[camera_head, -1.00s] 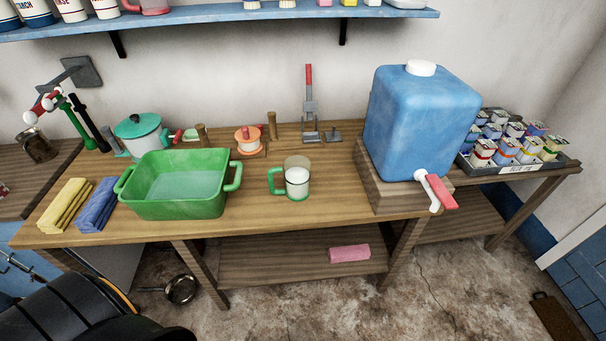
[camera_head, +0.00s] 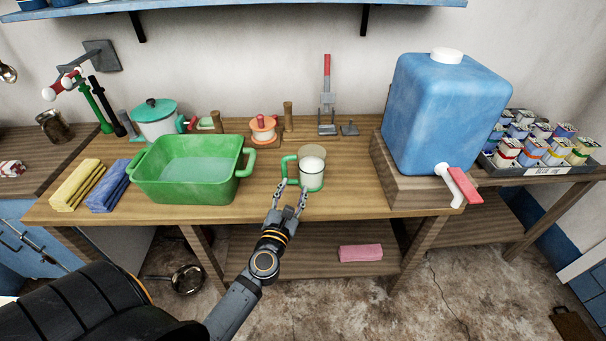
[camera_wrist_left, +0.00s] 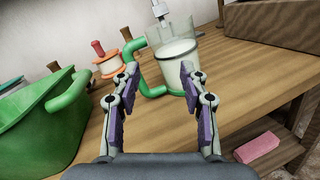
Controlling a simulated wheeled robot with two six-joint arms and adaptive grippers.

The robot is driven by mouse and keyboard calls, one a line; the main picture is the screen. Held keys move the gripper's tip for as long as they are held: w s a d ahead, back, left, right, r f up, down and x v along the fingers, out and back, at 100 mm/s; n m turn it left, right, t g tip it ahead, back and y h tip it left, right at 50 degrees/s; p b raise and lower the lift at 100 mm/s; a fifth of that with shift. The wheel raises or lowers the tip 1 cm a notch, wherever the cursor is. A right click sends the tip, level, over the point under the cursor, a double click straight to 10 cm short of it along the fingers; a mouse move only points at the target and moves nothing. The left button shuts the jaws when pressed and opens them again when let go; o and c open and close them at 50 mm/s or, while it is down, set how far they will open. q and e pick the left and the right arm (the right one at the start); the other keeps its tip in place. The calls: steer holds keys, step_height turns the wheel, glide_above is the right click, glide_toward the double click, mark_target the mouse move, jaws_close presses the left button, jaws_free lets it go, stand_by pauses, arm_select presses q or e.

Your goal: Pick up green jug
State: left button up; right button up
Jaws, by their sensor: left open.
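The green jug (camera_head: 312,171) is a clear vessel with a green handle on its left side, a green base and white contents. It stands upright on the wooden worktop (camera_head: 350,195), near the front middle. My left gripper (camera_head: 290,190) is open and empty, just in front of the jug at its handle side. In the left wrist view the jug (camera_wrist_left: 181,62) is beyond the spread fingers (camera_wrist_left: 159,72), with its green handle between them. I cannot tell whether the fingertips touch it. My right gripper is not in view.
A green basin of water (camera_head: 187,190) stands left of the jug. A blue water container (camera_head: 445,115) with a red-handled tap stands on a wooden block to the right. An orange-and-white spool (camera_head: 263,135) is behind. The worktop right of the jug is fairly clear.

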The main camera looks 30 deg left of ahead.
mark_target(284, 169)
arm_select(q)
steer(key=a+n+y, duration=0.1)
steer(key=n, duration=0.1)
steer(key=a+f+n+g+y, duration=0.1)
steer(key=a+f+n+y, duration=0.1)
steer(key=a+n, duration=0.1)
steer(key=shift+s+n+g, duration=0.3)
steer(key=shift+s+g, duration=0.1)
steer(key=shift+s+a+f, duration=0.1)
steer(key=shift+w, duration=0.25)
steer(key=p+x, duration=0.1)
steer(key=x, duration=0.3)
steer(key=shift+w+a, duration=0.25)
steer(key=shift+w, duration=0.2)
steer(key=shift+w+r, duration=0.15)
steer(key=shift+r, duration=0.1)
steer(key=x, duration=0.2)
steer(key=p+x, duration=0.1)
steer(key=x, duration=0.1)
steer(key=shift+r, duration=0.2)
steer(key=shift+w+a+f, duration=0.1)
steer(key=shift+w, duration=0.3)
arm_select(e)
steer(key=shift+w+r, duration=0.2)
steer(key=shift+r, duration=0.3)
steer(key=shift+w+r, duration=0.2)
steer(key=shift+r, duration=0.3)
